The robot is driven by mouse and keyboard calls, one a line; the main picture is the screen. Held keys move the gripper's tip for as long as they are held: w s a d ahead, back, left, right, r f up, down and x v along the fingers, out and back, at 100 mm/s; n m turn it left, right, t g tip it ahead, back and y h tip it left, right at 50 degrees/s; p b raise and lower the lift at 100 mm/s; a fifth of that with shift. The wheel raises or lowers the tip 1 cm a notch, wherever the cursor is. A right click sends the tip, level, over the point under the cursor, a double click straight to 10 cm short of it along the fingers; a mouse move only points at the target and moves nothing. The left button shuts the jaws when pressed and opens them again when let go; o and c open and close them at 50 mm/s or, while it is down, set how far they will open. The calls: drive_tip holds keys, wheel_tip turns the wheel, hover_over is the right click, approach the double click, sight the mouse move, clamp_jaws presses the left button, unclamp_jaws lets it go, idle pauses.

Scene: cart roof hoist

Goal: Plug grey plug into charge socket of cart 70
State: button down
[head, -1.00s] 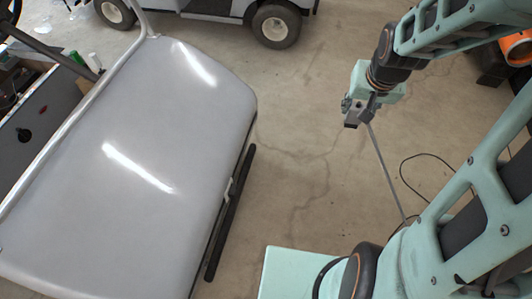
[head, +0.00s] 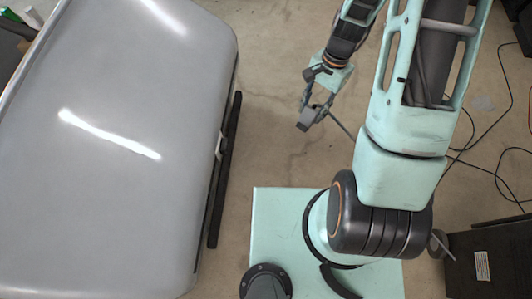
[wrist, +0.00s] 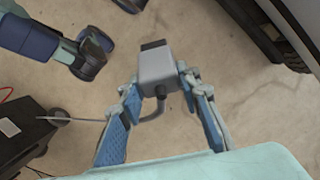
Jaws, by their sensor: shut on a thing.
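My gripper (head: 313,104) is shut on the grey plug (head: 304,125), a boxy grey block with a dark end face. In the wrist view the grey plug (wrist: 158,68) sits between the blue-padded fingers of my gripper (wrist: 160,88). A grey cable (wrist: 152,114) bends away from its back, behind the left finger. A grey cart (head: 130,130) fills the left of the head view; the plug is to its right, with floor between them. A small bracket-like part (head: 219,146) shows on its edge. No charge socket or cart number is readable.
A black bumper bar (head: 225,170) runs along the cart's right side. A black box (head: 490,255) with a label stands at lower right, and black cables (head: 498,125) lie on the floor. Bare concrete (head: 268,90) lies between cart and gripper.

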drive_tip(key=s+a+f+m+t+y+b, duration=0.1)
drive_tip(key=a+f+m+y+b, duration=0.4)
drive_tip(key=f, duration=0.6)
drive_tip(key=s+a+f+m+t+y+b, duration=0.2)
drive_tip(key=a+f+m+y+b, duration=0.4)
drive_tip(key=f, duration=0.6)
drive_tip(key=s+a+b, duration=0.1)
drive_tip(key=a+b, duration=0.1)
drive_tip(key=b, duration=0.1)
drive_tip(key=shift+a+f+m+t+y, duration=0.15)
drive_tip(key=shift+f+m+t+y, duration=0.15)
drive_tip(key=shift+y, duration=0.1)
drive_tip(key=shift+r, duration=0.15)
drive_tip(key=shift+w+a, duration=0.15)
drive_tip(key=shift+a, duration=1.25)
drive_tip(key=shift+w+a, duration=0.1)
drive_tip(key=shift+a, duration=1.3)
drive_tip(key=shift+p, duration=0.65)
drive_tip(key=shift+w+a+p, duration=0.15)
drive_tip(key=shift+a+p, duration=0.2)
drive_tip(key=shift+a, duration=1.3)
